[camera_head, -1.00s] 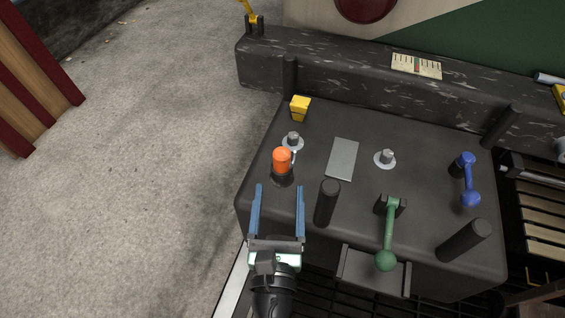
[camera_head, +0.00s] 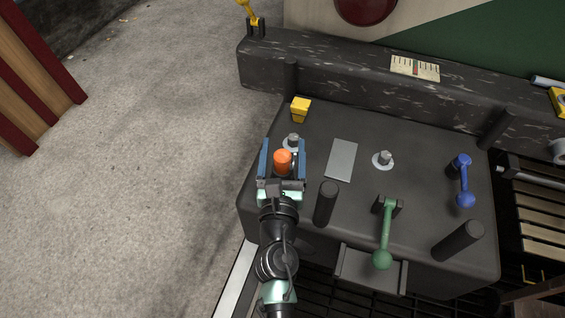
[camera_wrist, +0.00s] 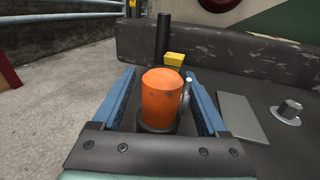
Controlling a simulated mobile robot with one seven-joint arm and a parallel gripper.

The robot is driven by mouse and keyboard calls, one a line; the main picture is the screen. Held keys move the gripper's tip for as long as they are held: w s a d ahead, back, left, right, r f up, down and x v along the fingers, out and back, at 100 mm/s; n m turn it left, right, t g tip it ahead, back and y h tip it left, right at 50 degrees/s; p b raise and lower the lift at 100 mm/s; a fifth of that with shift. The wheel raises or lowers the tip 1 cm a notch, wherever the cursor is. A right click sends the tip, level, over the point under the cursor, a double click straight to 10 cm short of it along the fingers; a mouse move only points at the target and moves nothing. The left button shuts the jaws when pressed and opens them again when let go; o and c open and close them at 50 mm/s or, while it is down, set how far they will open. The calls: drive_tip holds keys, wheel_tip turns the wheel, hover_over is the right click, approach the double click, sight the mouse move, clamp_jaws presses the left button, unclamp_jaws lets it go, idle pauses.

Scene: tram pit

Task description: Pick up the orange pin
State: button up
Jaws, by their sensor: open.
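The orange pin (camera_head: 282,162) stands upright near the left edge of the dark machine top (camera_head: 345,205). It also shows in the wrist view (camera_wrist: 161,97), with a dark ring at its base. My gripper (camera_head: 284,152) is open, its two blue fingers on either side of the pin. In the wrist view the fingers (camera_wrist: 160,100) flank the pin with a gap visible on each side. The pin's lower part is partly hidden by my gripper in the head view.
Just behind the pin is a metal bolt on a washer (camera_head: 292,141), with a yellow block (camera_head: 300,109) beyond. A black post (camera_head: 326,203) stands close to the right. A grey plate (camera_head: 341,159), a green lever (camera_head: 385,235) and a blue lever (camera_head: 463,182) lie farther right.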

clamp_jaws()
idle(0.4)
drive_tip(key=shift+r, duration=0.1)
wheel_tip(320, 180, up, 10)
drive_tip(key=p, duration=1)
idle(0.4)
